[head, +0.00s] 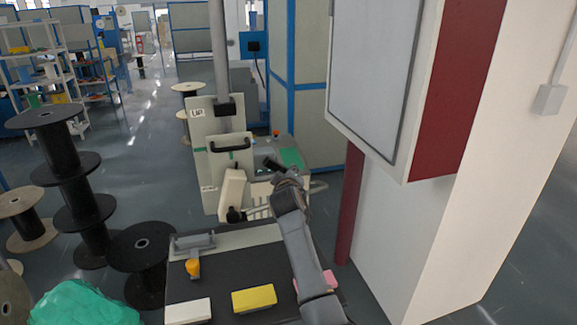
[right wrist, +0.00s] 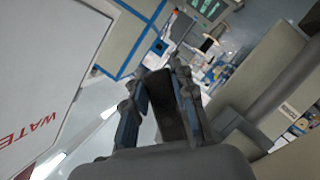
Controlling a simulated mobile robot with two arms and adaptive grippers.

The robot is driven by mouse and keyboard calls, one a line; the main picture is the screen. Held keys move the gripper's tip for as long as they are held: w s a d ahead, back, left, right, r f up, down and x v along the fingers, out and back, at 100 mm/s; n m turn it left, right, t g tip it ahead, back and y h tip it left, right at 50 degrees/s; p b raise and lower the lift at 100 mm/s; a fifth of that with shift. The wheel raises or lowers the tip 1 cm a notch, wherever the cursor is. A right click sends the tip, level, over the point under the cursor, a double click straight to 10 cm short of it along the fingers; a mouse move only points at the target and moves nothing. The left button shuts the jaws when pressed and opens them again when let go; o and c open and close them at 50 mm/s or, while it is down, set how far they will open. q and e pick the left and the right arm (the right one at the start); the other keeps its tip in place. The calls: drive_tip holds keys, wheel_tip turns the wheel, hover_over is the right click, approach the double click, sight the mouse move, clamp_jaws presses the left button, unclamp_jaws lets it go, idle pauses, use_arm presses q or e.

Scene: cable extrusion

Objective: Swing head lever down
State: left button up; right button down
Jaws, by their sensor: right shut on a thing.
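A pale machine head (head: 230,150) with an "UP" label stands on a grey column in the middle of the head view. It has a black handle on its front and a cream arm with a black knob (head: 235,215) below. My right gripper (head: 282,174) is just right of the head. In the right wrist view, its two fingers (right wrist: 160,78) close around a dark, straight bar (right wrist: 164,108). The bar's dark end (head: 271,163) sticks out past the gripper; it looks like the head lever's grip, but its joint to the machine is hidden. My left gripper is not in view.
A dark bench top (head: 230,265) in front holds a yellow block (head: 254,299), a white block (head: 188,311) and a pink block, partly behind my arm. Black spools (head: 80,208) stand at left. A white cabinet (head: 385,245) and red post (head: 349,205) stand close on the right.

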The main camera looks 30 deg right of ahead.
use_arm(q)
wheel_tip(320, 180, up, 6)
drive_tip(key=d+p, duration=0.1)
drive_tip(key=p, duration=0.4)
use_arm(e)
drive_tip(key=w+a+f+m+y, duration=0.1)
drive_tip(key=a+f+m+y, duration=0.1)
drive_tip(key=a+m+y, duration=0.2)
drive_tip(key=shift+w+a+f+m+y, duration=0.35)
drive_tip(key=shift+a+m, duration=0.45)
drive_tip(key=shift+m, duration=0.7)
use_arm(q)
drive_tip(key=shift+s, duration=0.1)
use_arm(e)
drive_tip(key=c, duration=1.1)
unclamp_jaws()
drive_tip(key=v, duration=1.2)
drive_tip(key=shift+s+f, duration=0.15)
drive_tip(key=shift+f, duration=0.05)
